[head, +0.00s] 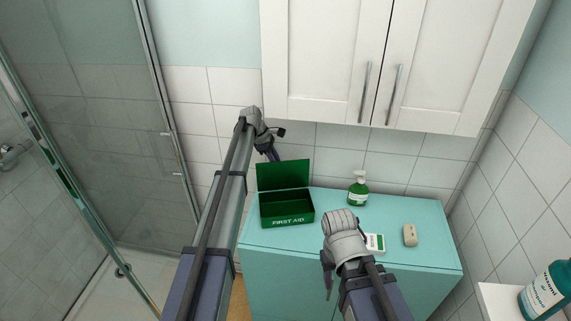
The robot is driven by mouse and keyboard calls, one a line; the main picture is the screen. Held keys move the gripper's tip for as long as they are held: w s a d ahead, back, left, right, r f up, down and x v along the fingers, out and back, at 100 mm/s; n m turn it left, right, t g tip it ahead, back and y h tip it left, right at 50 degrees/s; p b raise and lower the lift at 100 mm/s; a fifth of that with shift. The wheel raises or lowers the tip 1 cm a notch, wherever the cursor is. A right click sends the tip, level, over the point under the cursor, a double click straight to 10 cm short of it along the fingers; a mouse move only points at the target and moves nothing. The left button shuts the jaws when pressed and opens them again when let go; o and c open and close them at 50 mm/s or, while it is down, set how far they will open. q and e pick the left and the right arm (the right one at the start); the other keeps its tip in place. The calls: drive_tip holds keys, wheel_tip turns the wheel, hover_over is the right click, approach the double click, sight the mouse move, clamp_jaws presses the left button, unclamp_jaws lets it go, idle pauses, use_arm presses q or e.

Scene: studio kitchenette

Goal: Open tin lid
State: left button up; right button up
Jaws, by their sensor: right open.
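The green first aid tin (287,214) stands on the left part of the teal cabinet top. Its lid (284,175) is hinged at the back and stands raised, roughly upright, so the dark inside of the tin shows. My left gripper (272,150) is at the upper left of the lid, near its top edge. I cannot tell whether it touches the lid, and its fingers are too small and dark to read. My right gripper (328,280) is open and empty, low at the front of the cabinet, to the right of the tin and apart from it.
On the teal cabinet top (420,245) are a green pump bottle (358,188), a white-and-green box (375,242) partly behind my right arm, and a beige bar (410,235). White wall cupboards (400,60) hang above. A glass shower screen (90,120) stands left.

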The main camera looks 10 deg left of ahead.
use_arm(q)
drive_tip(key=shift+a, duration=0.15)
drive_tip(key=w+a+r+p, duration=0.2)
drive_tip(key=a+r+p, duration=0.1)
drive_tip(key=r+p, duration=0.5)
drive_tip(key=shift+a, duration=0.2)
idle(0.9)
idle(0.5)
drive_tip(key=s+d+f+m+y, duration=0.1)
drive_tip(key=s+d+m+y, duration=0.15)
drive_tip(key=s+m, duration=1.2)
drive_tip(key=s+d+f+m+y, duration=0.1)
drive_tip(key=s+d+m+y, duration=0.15)
drive_tip(key=s, duration=2.25)
drive_tip(key=s+d+f+m+b, duration=0.2)
drive_tip(key=d+f+b, duration=0.2)
drive_tip(key=d, duration=0.1)
drive_tip(key=s+d+f+m+g+b, duration=0.1)
drive_tip(key=s+d+f+m+b, duration=0.1)
drive_tip(key=d, duration=0.4)
drive_tip(key=shift+s+f+y+b, duration=0.4)
drive_tip(key=shift+s+f+b, duration=0.45)
drive_tip(key=shift+b, duration=0.25)
